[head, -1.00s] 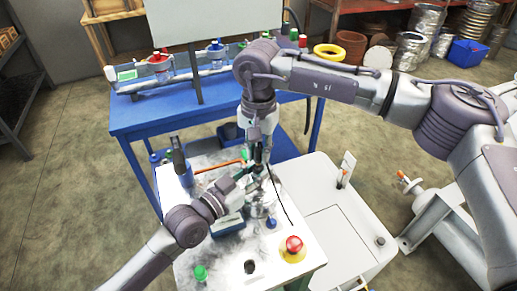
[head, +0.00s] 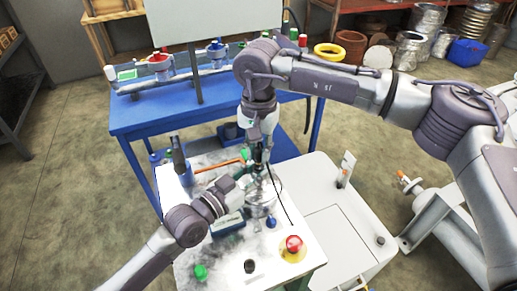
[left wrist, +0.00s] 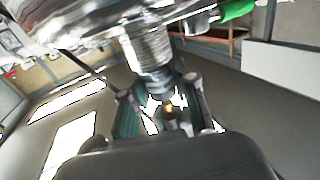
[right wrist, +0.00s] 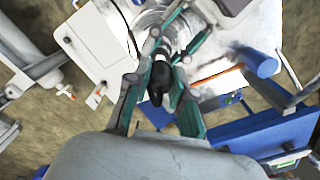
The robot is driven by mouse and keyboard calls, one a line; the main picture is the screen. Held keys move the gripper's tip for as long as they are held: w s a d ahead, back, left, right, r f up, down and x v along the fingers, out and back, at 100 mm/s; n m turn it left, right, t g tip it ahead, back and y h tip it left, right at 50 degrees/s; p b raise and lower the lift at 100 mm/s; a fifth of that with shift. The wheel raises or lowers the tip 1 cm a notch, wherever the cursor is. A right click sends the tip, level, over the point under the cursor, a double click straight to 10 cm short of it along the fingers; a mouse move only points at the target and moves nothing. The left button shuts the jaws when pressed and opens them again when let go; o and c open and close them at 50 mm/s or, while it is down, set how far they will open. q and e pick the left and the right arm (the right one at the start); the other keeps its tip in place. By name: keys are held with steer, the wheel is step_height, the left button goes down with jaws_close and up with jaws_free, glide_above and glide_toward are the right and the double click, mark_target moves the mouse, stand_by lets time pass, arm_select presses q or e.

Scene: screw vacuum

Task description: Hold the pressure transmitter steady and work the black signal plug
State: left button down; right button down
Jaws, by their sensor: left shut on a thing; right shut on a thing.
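The pressure transmitter shows in the left wrist view as a ribbed steel body with a hex collar (left wrist: 150,58). My left gripper (left wrist: 163,88) has its fingers on either side of its narrow end and is shut on it. The black signal plug (right wrist: 160,80) sits between the teal fingers of my right gripper (right wrist: 162,66), which is shut on it. In the head view my right gripper (head: 258,146) comes down from above, just over my left gripper (head: 250,185). The fingers hide where plug and transmitter meet.
A dark cable (head: 282,198) trails toward the red emergency button (head: 293,244) on the white worktop. A blue bench (head: 150,115) stands behind.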

mark_target(258, 147)
steer(key=shift+f, duration=1.05)
steer(key=c, duration=0.9)
jaws_free()
step_height(258, 147, up, 12)
steer(key=shift+f, duration=0.1)
arm_select(q)
steer(key=c, duration=0.8)
jaws_free()
